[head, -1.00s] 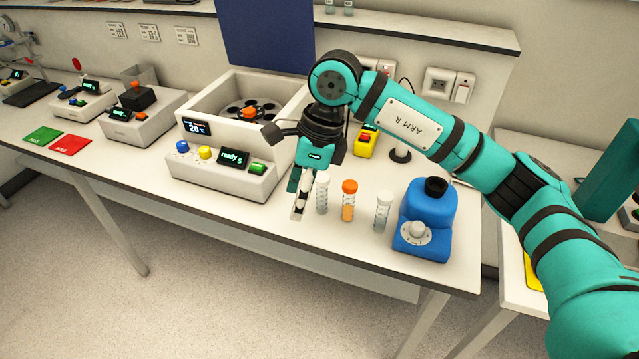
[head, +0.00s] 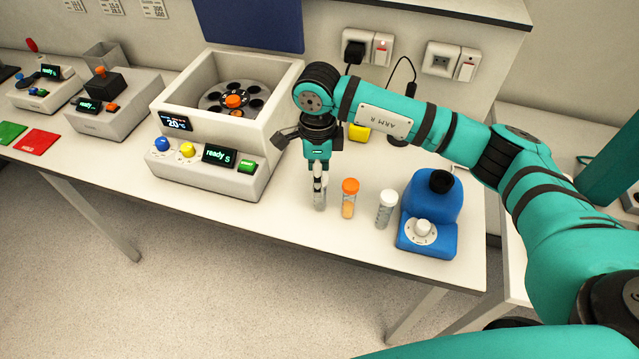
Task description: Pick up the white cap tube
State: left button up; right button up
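My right gripper (head: 320,180) points down at the left end of a short row of tubes. Its fingers are at the top of a clear tube (head: 320,202) that stands upright on the bench; they hide its cap, which showed white earlier. I cannot tell whether the fingers are closed on it. A tube with an orange cap (head: 349,198) and orange contents stands just to the right. A second white cap tube (head: 385,209) stands further right, clear of the gripper. My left gripper is not in view.
A blue mixer-like device (head: 430,215) stands right of the tubes. A white centrifuge (head: 215,140) with an open rotor bowl stands to the left. A yellow object (head: 358,132) is behind the gripper. The bench (head: 290,230) is clear in front, up to its edge.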

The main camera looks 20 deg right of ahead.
jog(key=shift+s+f+p, duration=0.2)
jog(key=shift+f+p, duration=0.2)
jog(key=shift+f, duration=0.45)
jog(key=f+p, duration=0.1)
jog(key=f, duration=0.1)
jog(key=f+p, duration=0.1)
jog(key=f, duration=0.1)
jog(key=shift+s+d+f, duration=0.15)
jog(key=shift+d+f, duration=0.05)
jog(key=shift+f, duration=0.2)
jog(key=c, duration=0.8)
grip_shut()
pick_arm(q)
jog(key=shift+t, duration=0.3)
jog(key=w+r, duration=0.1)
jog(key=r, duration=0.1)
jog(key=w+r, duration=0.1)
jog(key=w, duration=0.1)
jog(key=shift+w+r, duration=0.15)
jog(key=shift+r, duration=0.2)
pick_arm(e)
jog(key=shift+r, duration=0.1)
